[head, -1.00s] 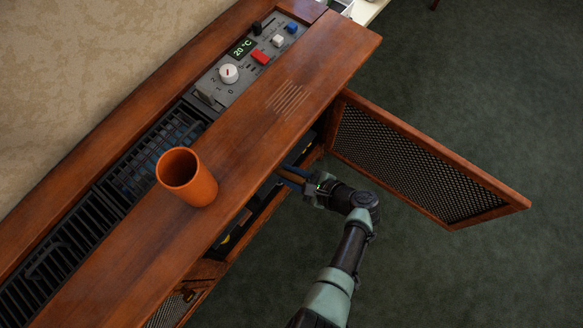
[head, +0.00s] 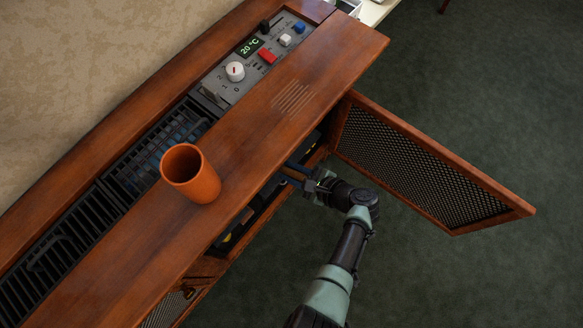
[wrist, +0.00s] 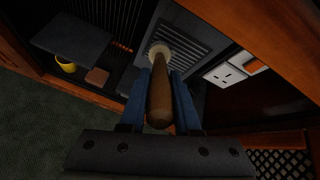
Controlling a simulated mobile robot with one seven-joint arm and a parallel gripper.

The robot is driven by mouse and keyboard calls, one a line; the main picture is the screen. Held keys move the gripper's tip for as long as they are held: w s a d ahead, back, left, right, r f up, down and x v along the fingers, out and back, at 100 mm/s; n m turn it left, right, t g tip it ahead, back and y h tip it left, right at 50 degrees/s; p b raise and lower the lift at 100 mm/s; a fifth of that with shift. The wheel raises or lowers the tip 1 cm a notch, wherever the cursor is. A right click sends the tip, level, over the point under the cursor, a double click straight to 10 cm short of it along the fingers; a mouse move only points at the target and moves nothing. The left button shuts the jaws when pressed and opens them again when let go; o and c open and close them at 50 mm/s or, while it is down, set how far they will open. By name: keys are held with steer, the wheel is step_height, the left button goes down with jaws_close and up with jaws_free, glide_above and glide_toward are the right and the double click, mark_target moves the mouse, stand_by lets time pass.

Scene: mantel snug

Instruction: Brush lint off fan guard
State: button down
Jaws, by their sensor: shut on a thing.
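My gripper (wrist: 160,82) is shut on a brush (wrist: 160,100) by its brown wooden handle, between two blue fingers. The brush's round pale head (wrist: 160,52) points away from me, in front of a grey slatted guard (wrist: 196,48) inside the cabinet; I cannot tell whether it touches the slats. No lint can be made out on the guard. In the head view my gripper (head: 299,174) reaches in under the wooden top, and the brush and guard are hidden there.
An orange cup (head: 191,174) stands on the cabinet top (head: 240,140). An open mesh door (head: 420,165) is right of my arm. Inside are a white socket plate (wrist: 232,73), a yellow cup (wrist: 66,64) and a small brown block (wrist: 97,76). The carpet at right is clear.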

steer(key=w+d+b, duration=0.2)
steer(key=w, duration=0.1)
steer(key=shift+d+r, duration=0.1)
steer(key=shift+d, duration=0.05)
steer(key=shift+s+a+p, duration=0.65)
steer(key=shift+s+p, duration=0.1)
steer(key=shift+s, duration=0.05)
steer(key=shift+s+a+p, duration=0.6)
steer(key=shift+s+p, duration=0.15)
steer(key=shift+s, duration=0.05)
steer(key=shift+d, duration=0.1)
steer(key=shift+s+d, duration=0.9)
steer(key=shift+d, duration=0.3)
steer(key=shift+s+d, duration=0.85)
steer(key=shift+d, duration=0.45)
